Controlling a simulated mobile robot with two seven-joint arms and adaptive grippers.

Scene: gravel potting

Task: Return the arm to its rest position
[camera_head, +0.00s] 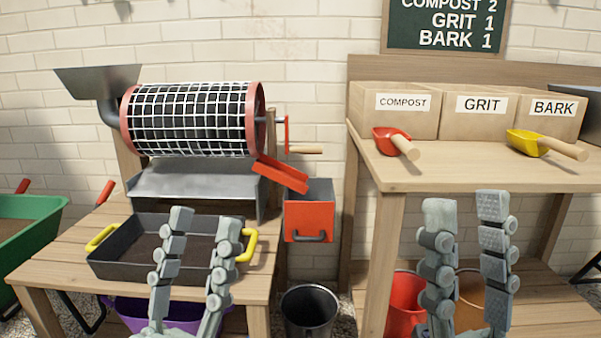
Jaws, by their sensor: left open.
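My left gripper (203,222) is at the lower left, in front of the dark tray on the left bench. Its two fingers are apart, with nothing seen between them. My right gripper (467,212) is at the lower right, in front of the right-hand bench. Its two fingers are also apart and empty. The dark tray (118,262) has yellow handles and is partly hidden behind the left gripper. I cannot tell from this one view whether the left gripper touches it.
A mesh drum sieve (192,120) stands on the left bench (50,268). The right bench (440,178) holds labelled boxes (482,112), a red scoop (391,140) and a yellow scoop (525,143). Below are a black bucket (309,310) and a red bucket (402,305). A green wheelbarrow (30,225) is at left.

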